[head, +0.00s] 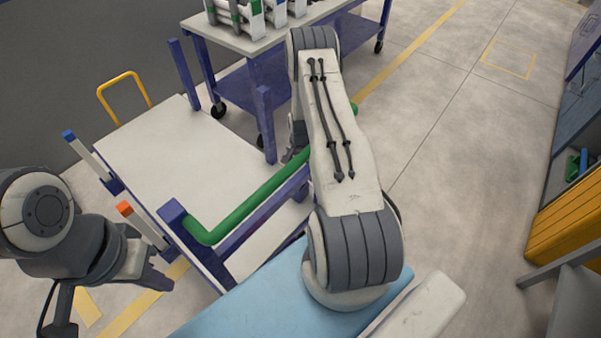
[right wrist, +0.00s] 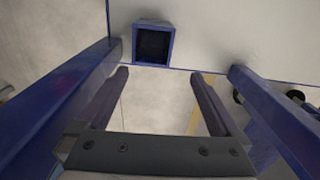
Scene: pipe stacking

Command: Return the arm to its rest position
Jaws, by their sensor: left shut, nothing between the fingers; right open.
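My right arm (head: 335,130) stretches forward across the middle of the head view and hides part of the cart behind it. Its gripper (head: 296,145) shows only partly there, beside the arm near a green pipe. In the right wrist view the right gripper (right wrist: 160,76) has its two fingers wide apart, with nothing between them but floor. My left gripper (head: 155,272) is at the lower left, shut and empty, apart from the cart. The green pipe (head: 250,205) lies along the near side of the white-topped cart (head: 165,150), its near end bent beside a blue post.
Blue cart posts (head: 172,212) stand close to both arms; a hollow post top (right wrist: 153,46) is just ahead of the right fingers. A blue table (head: 240,42) with pipes stands behind. A yellow bin (head: 570,215) is at the right. The floor right of centre is clear.

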